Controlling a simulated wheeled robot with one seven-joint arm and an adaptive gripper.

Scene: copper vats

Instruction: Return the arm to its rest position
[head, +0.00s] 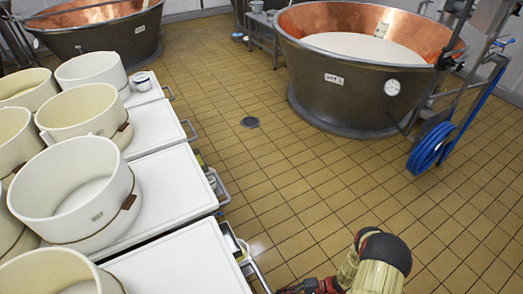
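My arm (380,265) shows at the bottom edge, right of centre, as a pale ribbed link with a dark and red rounded joint. To its left, a small red and dark part that looks like my gripper (300,287) reaches towards the front-right edge of the nearest white table. It is cut by the lower picture edge. Its fingertips are too small and cropped to tell whether they are open or shut, or whether they hold anything.
White tables (178,268) with metal side rails stand at left, bearing several cream moulds (85,245) and a small white cup (142,82). A large copper-lined vat (335,95) stands at the back right, near a blue hose (432,145).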

